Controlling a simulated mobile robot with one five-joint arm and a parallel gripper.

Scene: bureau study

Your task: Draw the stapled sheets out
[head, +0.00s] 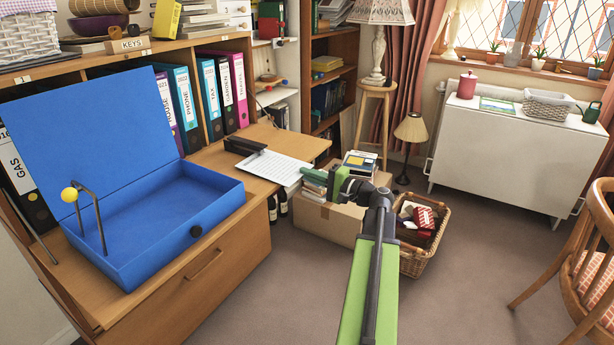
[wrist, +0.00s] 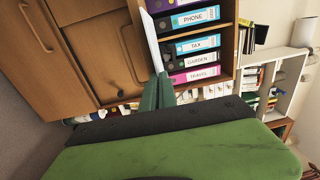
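The stapled sheets (head: 265,167) are white printed pages lying flat on the desk top, with their right end at or past the desk's edge. In the wrist view the sheets (wrist: 153,40) show nearly edge-on as a thin white strip, ending close to the fingertips. A black stapler-like thing (head: 244,147) lies at the sheets' far left end.
A blue open box (head: 165,215) fills the desk's left. Ring binders (head: 208,98) stand behind. Below my gripper are a cardboard box (head: 325,222), books (head: 360,163) and a wicker basket (head: 413,262). The carpet at right is clear, before a chair (head: 590,255).

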